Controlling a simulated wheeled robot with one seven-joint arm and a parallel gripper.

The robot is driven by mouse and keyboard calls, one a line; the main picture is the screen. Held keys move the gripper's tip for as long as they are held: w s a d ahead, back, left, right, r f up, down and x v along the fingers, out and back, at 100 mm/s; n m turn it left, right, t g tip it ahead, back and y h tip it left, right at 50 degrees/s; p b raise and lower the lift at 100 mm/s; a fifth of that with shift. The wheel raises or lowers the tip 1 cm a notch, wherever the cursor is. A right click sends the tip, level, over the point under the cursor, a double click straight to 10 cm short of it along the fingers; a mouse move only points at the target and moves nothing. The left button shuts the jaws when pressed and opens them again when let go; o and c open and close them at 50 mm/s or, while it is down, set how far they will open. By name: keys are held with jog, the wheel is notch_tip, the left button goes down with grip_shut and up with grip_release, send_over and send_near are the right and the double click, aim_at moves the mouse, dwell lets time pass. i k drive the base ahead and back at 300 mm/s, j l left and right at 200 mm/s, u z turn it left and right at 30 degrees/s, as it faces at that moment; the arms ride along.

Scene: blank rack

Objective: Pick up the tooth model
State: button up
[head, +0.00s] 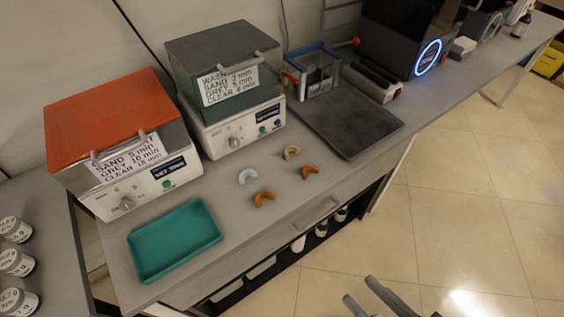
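Several small arch-shaped tooth models lie apart on the grey bench top. One is white (247,176), one is tan (292,152), and two are orange, a right one (310,171) and a front one (264,198). The frame does not show which one the task means. My gripper (359,289) shows at the bottom right, over the floor in front of the bench. Its two fingers are apart with nothing between them. It is well away from the models, and its base is cut off by the frame edge.
A teal tray (175,240) sits at the bench's front left. Behind stand an orange-lidded machine (120,110) and a grey-lidded machine (222,50). A dark flat mat (348,118) and a blue-rimmed bin (312,70) are right of them. The floor (450,220) is clear.

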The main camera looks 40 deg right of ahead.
aim_at(266, 193)
jog(key=l, duration=1.25)
jog(key=i+u, duration=0.05)
